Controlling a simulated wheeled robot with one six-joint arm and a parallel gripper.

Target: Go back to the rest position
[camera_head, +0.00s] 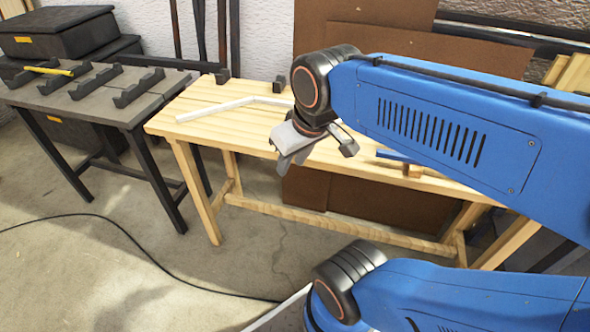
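My gripper (287,166) hangs at the end of my blue arm, over the front edge of the wooden table (205,92). Its grey fingers point down and nothing shows between them. The angle does not show whether they are apart. A white bent lath (222,107) lies on the table, left of and behind the gripper; its right end runs towards my wrist. A blue piece (393,155), perhaps another lath, shows below my arm near the table's front edge, mostly hidden. A yellow lath (48,70) lies on the grey table at the left.
The grey table (62,99) bears several dark notched racks (139,86). Small dark blocks (222,76) stand at the wooden table's back edge. Black cases (52,40) are stacked at the far left. Brown boards lean on the wall. A black cable (130,235) crosses the open floor.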

